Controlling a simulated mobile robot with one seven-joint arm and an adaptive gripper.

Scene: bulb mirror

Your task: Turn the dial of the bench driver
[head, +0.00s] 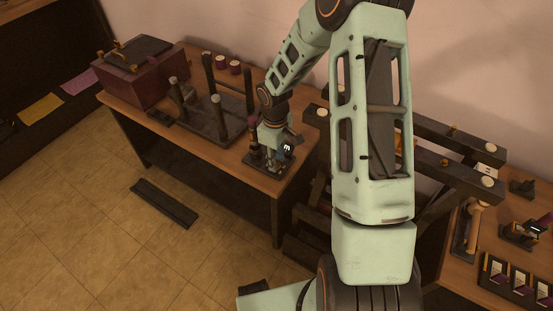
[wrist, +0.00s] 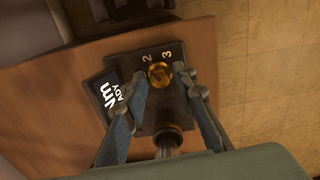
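The bench driver (head: 270,163) is a small dark unit at the right end of the wooden bench. In the wrist view its dark face (wrist: 160,58) carries a white-lettered display (wrist: 112,97) and the numbers 2 and 3. Its brass-coloured dial (wrist: 158,74) lies between my gripper's two fingertips (wrist: 163,78). The right fingertip looks very close to the dial; whether the fingers press on it I cannot tell. In the head view my gripper (head: 271,146) points down over the driver and hides part of it.
A dark post (wrist: 168,138) rises from the driver between my fingers. Left of it on the bench stand a dark plate with upright posts (head: 208,122) and a maroon box (head: 140,75). A dark timber frame (head: 445,170) stands to the right. A dark strip (head: 164,203) lies on the floor.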

